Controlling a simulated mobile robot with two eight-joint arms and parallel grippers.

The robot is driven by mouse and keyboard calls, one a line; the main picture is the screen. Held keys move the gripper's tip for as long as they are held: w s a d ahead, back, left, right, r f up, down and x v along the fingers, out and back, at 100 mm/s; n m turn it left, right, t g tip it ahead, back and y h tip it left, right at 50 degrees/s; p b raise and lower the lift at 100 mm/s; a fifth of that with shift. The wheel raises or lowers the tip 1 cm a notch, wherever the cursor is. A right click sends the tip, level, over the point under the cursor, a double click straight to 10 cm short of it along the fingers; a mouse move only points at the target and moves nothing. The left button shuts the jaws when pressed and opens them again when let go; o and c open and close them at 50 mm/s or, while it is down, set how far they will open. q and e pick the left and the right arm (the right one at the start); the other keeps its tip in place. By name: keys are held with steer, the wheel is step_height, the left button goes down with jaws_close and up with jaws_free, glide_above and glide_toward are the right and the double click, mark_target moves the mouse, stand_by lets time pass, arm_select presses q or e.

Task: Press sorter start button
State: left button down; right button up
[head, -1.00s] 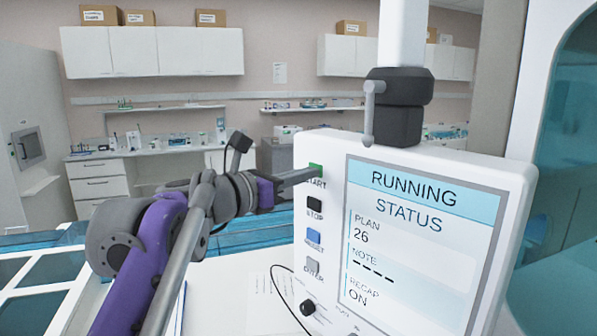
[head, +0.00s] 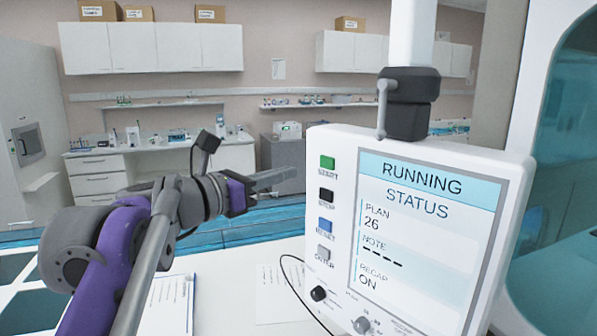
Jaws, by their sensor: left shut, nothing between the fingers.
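The sorter's white control panel (head: 345,140) stands at the right of the head view, facing me. Its green start button (head: 327,162) is at the top of a column of buttons, above the black stop button (head: 326,195). The screen (head: 428,230) reads RUNNING STATUS, PLAN 26, RECAP ON. My left gripper (head: 285,179) is shut and empty. Its tips point right toward the panel and are apart from the start button, to its left in the picture. My right gripper is not in view.
A blue button (head: 325,226), a grey button (head: 323,253) and knobs sit lower on the panel. A dark cable (head: 290,275) hangs beside it. Papers (head: 168,303) lie on the white table below.

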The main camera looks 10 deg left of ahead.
arm_select(q)
steer(key=v, duration=0.5)
steer(key=shift+d, duration=0.1)
stand_by(0.6)
steer(key=s+d+f+m+g+y, duration=0.1)
steer(key=s+d+f+m+g, duration=0.3)
steer(key=f, duration=0.6)
steer(key=s+f+m+g+y, duration=0.1)
steer(key=f+m, duration=0.5)
steer(key=f, duration=0.3)
steer(key=s+d+f+m+g+y, duration=0.1)
steer(key=s+d+f+m+g, duration=0.3)
steer(key=f, duration=0.6)
steer(key=s+a+f+m+y, duration=0.3)
steer(key=f+m, duration=0.4)
steer(key=f, duration=0.3)
steer(key=s+a+f+m+y, duration=0.3)
steer(key=s+f+m, duration=0.3)
steer(key=f, duration=0.5)
steer(key=shift+s+f+m+y, duration=0.3)
steer(key=shift+m+y, duration=0.2)
steer(key=shift+m, duration=0.7)
steer(key=shift+a+r, duration=0.1)
steer(key=shift+a, duration=0.05)
